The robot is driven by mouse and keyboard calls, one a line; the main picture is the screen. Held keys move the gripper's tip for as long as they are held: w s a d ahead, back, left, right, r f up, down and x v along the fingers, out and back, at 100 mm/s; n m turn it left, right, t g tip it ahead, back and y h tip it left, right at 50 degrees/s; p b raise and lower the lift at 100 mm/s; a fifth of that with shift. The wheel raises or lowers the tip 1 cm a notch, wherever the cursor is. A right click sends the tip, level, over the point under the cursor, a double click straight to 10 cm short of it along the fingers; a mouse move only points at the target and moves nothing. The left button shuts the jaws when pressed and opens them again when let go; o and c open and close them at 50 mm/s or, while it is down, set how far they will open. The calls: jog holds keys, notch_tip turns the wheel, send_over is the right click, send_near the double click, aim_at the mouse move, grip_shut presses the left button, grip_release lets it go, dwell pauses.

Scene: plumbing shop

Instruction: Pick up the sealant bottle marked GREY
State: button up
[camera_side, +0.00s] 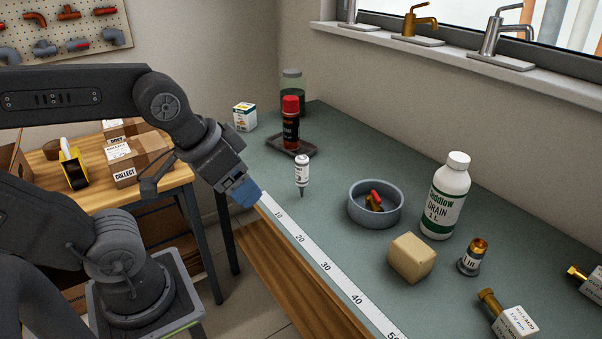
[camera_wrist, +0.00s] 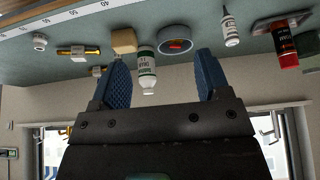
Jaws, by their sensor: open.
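A small white bottle with a dark pointed tip (camera_side: 302,172) stands tip down on the green bench top; its label is too small to read. It also shows in the wrist view (camera_wrist: 230,28). A dark bottle with a red cap (camera_side: 291,128) stands on a small dark tray; it appears in the wrist view (camera_wrist: 286,48) too. I cannot read GREY on either bottle. My gripper (camera_side: 244,192), with blue fingers, is at the bench's left edge, left of the small bottle and apart from it. In the wrist view my gripper (camera_wrist: 162,56) is open and empty.
A blue-grey bowl (camera_side: 352,208) with small parts, a beige block (camera_side: 411,259), a white drain bottle (camera_side: 444,198) and brass fittings (camera_side: 472,258) stand to the right. A white box (camera_side: 245,116) and a green jar (camera_side: 292,90) are behind. A measuring strip (camera_side: 326,267) runs along the front edge.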

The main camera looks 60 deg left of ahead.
aim_at(298, 164)
jog(key=w+a+f+n+t+y, duration=0.1)
jog(key=w+a+f+t, duration=0.2)
jog(key=w, duration=0.5)
jog(key=w+a+f+n+t+y, duration=0.1)
jog(key=w+a+f+t, duration=0.15)
jog(key=w, duration=0.65)
jog(key=w+a+f+n+t+y, duration=0.1)
jog(key=a+f, duration=0.1)
jog(key=a, duration=0.1)
jog(key=w+a+f+n+t+y, duration=0.1)
jog(key=a+f+t+y, duration=0.1)
jog(key=a+f, duration=0.1)
jog(key=w+a+f+n+t+y, duration=0.1)
jog(key=a+f+y, duration=0.1)
jog(key=a+f, duration=0.1)
jog(key=shift+w+a+f+t, duration=0.1)
jog(key=shift+f+t, duration=0.15)
jog(key=shift+s+a+f+t+y, duration=0.25)
jog(key=shift+s+a+t+y, duration=0.05)
jog(key=shift+a+y, duration=0.15)
jog(key=x, duration=0.7)
jog(key=shift+w, duration=0.2)
jog(key=shift+c, duration=0.3)
